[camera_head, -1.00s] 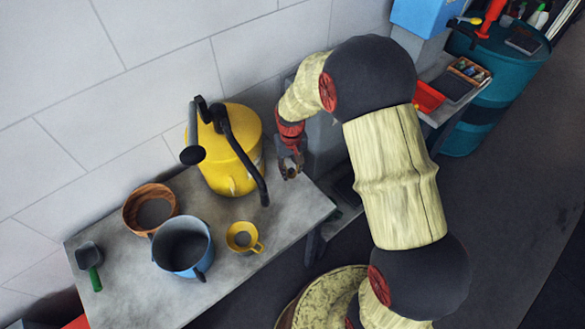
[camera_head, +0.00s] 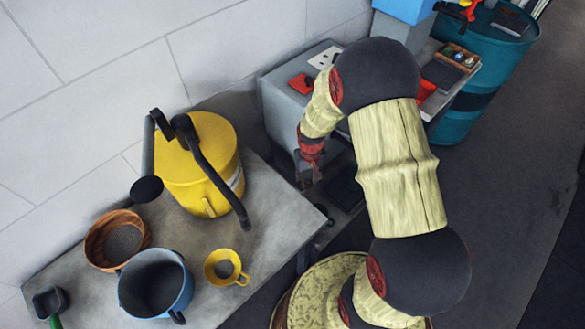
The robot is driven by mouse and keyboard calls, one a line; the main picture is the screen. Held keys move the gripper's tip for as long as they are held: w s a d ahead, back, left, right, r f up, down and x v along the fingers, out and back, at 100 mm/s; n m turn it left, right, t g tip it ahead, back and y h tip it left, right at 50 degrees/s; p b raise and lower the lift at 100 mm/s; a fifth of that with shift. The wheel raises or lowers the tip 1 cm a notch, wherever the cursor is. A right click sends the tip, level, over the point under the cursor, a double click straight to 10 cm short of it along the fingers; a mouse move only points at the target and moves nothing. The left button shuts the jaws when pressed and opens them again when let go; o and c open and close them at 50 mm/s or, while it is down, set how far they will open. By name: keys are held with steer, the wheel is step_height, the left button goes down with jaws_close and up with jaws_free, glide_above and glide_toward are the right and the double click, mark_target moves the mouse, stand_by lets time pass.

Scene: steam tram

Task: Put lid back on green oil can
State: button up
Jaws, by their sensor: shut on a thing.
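My gripper (camera_head: 308,181) hangs at the end of the arm, just right of the grey table's right end and in front of a grey cabinet. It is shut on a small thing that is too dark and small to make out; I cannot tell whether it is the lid. I cannot make out a green oil can in this view. My arm covers part of the area on the right.
The grey cabinet (camera_head: 283,110) bears a red thing (camera_head: 301,83). A teal barrel (camera_head: 490,60) stands behind.

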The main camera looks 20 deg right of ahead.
steer(key=shift+n, duration=0.5)
steer(key=s+d+f+b, duration=0.1)
steer(key=f+b, duration=0.1)
steer(key=f, duration=0.2)
steer(key=s+d+f+b, duration=0.1)
steer(key=s+f+b, duration=0.1)
steer(key=f, duration=0.3)
steer(key=s+d+f+b, duration=0.1)
steer(key=s+f+b, duration=0.1)
steer(key=f, duration=0.3)
steer(key=shift+f, duration=0.15)
steer(key=shift+f+b, duration=0.45)
steer(key=shift+f, duration=0.25)
steer(key=shift+f, duration=0.55)
stand_by(0.9)
steer(key=o, duration=0.8)
steer(key=shift+o, duration=1.3)
steer(key=shift+o, duration=1.3)
